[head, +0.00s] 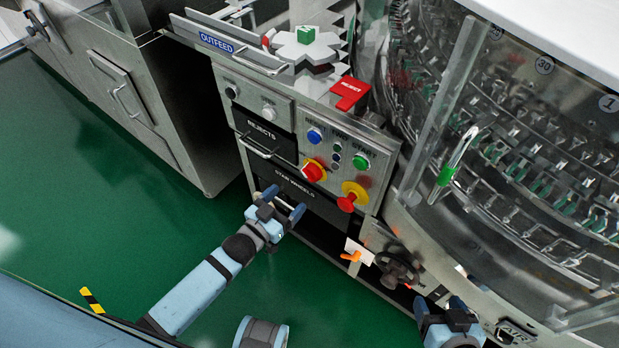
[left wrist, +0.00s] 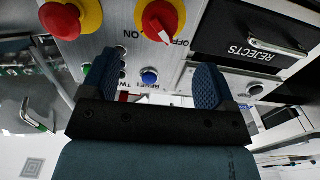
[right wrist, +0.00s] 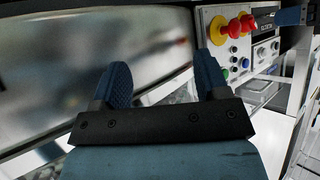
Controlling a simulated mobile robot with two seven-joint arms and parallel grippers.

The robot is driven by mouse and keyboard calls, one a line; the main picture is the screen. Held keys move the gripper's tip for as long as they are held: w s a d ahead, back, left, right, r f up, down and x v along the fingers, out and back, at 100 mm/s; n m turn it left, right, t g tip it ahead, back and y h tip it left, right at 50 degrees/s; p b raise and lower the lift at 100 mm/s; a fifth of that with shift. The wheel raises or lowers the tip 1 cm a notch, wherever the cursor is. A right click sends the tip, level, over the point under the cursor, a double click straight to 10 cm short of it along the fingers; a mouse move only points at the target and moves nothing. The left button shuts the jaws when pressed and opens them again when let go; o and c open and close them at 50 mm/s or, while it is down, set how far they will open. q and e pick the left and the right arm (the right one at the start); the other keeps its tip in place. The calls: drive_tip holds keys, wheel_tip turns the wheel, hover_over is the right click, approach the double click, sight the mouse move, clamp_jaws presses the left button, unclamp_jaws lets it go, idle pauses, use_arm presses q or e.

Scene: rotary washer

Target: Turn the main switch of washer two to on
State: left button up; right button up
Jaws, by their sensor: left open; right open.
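The main switch (head: 313,172) is a red rotary knob on a yellow plate on the control panel. In the left wrist view the switch (left wrist: 160,20) has a white pointer aimed towards the OFF label, with ON to its left. My left gripper (head: 283,203) is open and empty, below the switch and in front of the lower drawers, apart from the knob. It also shows in the left wrist view (left wrist: 155,60). My right gripper (head: 440,304) is open and empty, low at the right, near the handwheel. It also shows in the right wrist view (right wrist: 163,60).
A red emergency-stop mushroom button (head: 347,202) sits just right of the switch. A blue button (head: 314,136) and a green button (head: 361,160) are above. A black handwheel (head: 397,268) and an orange lever (head: 351,256) are below. The green floor (head: 90,200) is open at left.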

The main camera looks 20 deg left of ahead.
sight(308, 179)
use_arm(q)
drive_tip(key=b+x, duration=0.1)
drive_tip(key=x, duration=0.8)
drive_tip(key=shift+w+f, duration=0.1)
drive_tip(key=shift+w, duration=0.05)
drive_tip(key=c, duration=0.9)
